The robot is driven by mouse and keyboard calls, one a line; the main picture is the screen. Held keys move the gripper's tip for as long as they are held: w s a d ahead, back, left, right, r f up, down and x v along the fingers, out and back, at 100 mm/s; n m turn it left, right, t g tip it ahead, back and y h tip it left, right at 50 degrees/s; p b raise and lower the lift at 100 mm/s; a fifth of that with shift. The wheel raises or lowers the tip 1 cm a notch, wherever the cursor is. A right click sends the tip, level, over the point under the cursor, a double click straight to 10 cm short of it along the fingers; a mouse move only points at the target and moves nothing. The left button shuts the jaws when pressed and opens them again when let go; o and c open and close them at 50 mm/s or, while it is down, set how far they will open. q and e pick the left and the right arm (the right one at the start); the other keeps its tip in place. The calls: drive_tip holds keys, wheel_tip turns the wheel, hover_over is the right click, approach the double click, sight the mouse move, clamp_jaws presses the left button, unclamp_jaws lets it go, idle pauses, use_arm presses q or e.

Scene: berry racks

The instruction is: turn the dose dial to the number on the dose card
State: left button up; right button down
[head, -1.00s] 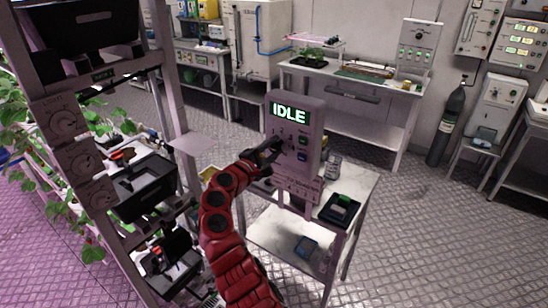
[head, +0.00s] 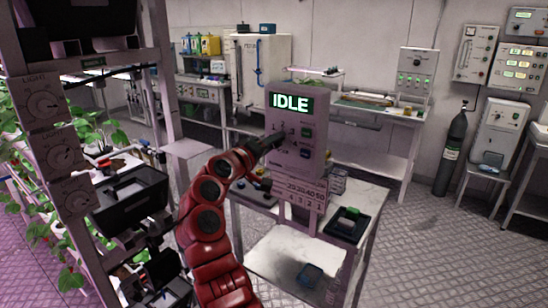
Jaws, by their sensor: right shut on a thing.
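A grey dosing panel (head: 312,160) stands upright on a small white table, its screen (head: 291,103) reading IDLE. Small numerals sit around the dial place on its left half, with a green and a blue button to the right. My right gripper (head: 272,143) reaches the panel from the left and is shut on the dose dial, which its fingers mostly hide; I cannot tell the dial's setting. A pale printed card (head: 305,193) below the panel's face carries two rows of figures, too small to read surely. My left gripper is not in view.
A dark tray with a green item (head: 347,223) sits at the table's right, beside a clear container (head: 338,181). A blue item (head: 310,275) lies on the lower shelf. A plant rack with LIGHT dials (head: 45,103) stands close on the left.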

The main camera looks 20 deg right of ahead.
drive_tip(key=m+b, duration=0.3)
drive_tip(key=shift+f+m, duration=0.2)
drive_tip(key=shift+m, duration=0.1)
drive_tip(key=shift+r+m+b, duration=0.2)
drive_tip(key=shift+m+b, duration=0.55)
drive_tip(key=shift+m, duration=0.35)
drive_tip(key=c, duration=0.5)
unclamp_jaws()
drive_tip(key=b+v, duration=0.1)
drive_tip(key=v, duration=1.6)
drive_tip(key=shift+s+a, duration=0.15)
drive_tip(key=shift+s, duration=0.05)
